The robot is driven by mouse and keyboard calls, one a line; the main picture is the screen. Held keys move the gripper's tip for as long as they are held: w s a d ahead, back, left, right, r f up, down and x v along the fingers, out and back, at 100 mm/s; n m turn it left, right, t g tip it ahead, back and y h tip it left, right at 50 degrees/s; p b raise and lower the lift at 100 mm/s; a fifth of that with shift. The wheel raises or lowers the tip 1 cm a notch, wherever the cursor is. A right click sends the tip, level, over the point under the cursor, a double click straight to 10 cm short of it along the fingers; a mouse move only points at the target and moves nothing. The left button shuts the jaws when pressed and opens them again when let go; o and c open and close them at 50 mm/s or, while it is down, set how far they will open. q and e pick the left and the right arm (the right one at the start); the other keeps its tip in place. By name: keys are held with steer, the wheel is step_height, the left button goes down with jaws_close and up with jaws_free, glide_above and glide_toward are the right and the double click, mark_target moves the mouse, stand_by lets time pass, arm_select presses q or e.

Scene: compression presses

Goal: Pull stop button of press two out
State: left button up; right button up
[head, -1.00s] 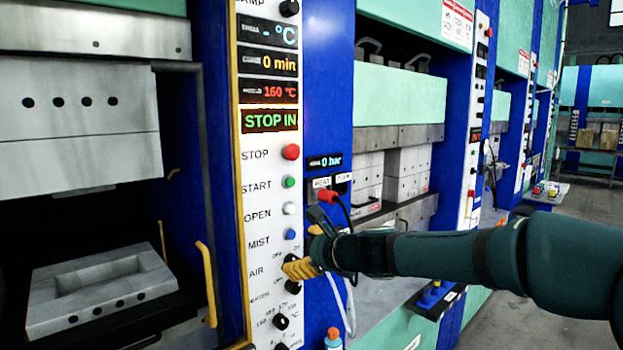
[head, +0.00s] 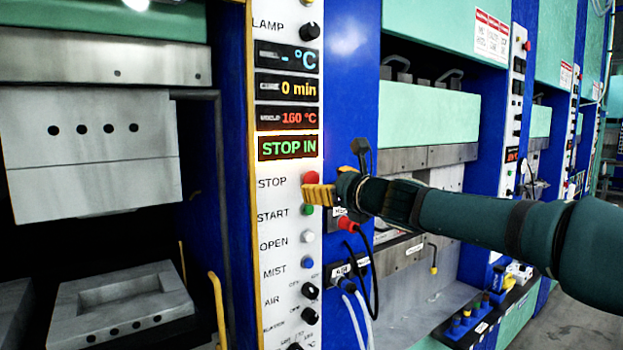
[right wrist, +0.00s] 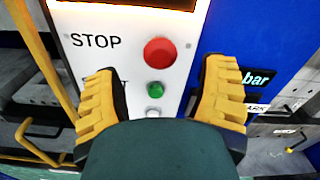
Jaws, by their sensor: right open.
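The red stop button (head: 311,178) sits on the white control panel beside the word STOP, under a display that reads STOP IN. My right gripper (head: 318,195) is at the panel just below and in front of it, partly covering its lower edge. In the right wrist view the red button (right wrist: 160,51) shows whole, ahead of the open yellow fingers and between their lines. The fingers (right wrist: 160,95) are apart and empty, with the green start button (right wrist: 155,89) between them. Whether a finger touches the panel I cannot tell. My left gripper is not in view.
The open press (head: 95,150) with grey mould blocks stands at the left, with a yellow handle (head: 217,310) beside the panel. More presses stand at the right.

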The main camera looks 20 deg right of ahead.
mark_target(314, 180)
steer(key=shift+p+x, duration=0.45)
steer(key=shift+x, duration=2.2)
steer(key=shift+c, duration=0.2)
